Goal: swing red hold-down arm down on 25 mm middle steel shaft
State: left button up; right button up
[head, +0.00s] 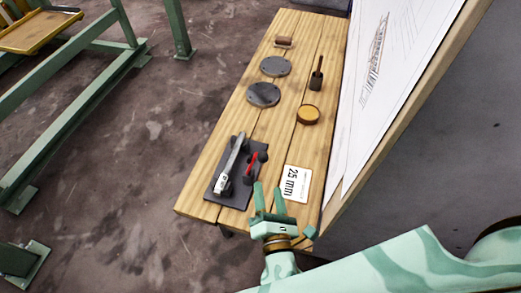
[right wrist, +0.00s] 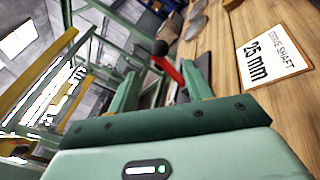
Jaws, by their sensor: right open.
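The red hold-down arm (head: 251,164) stands at the right side of a dark base plate (head: 210,190) on the wooden bench. A pale steel bar (head: 234,157), seemingly the shaft, runs along the plate to its left; the red arm does not lie across it. In the right wrist view the red arm (right wrist: 171,71) with its black ball knob (right wrist: 160,47) shows beyond and between my fingers. My right gripper (head: 269,187) is open and empty, just short of the plate's near right side, apart from the arm. My left gripper is not in view.
A card marked 25 mm (head: 296,183) lies right of the plate. Two grey discs (head: 263,94), a round amber piece (head: 308,115) and a dark handled tool (head: 317,76) sit farther up the bench. A slanted drawing board (head: 385,100) borders the right side.

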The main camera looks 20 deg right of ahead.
aim_at(262, 153)
jog(key=w+d, duration=0.2)
jog(key=w, duration=1)
jog(key=shift+w, duration=0.4)
jog(key=shift+d, duration=0.1)
grip_shut()
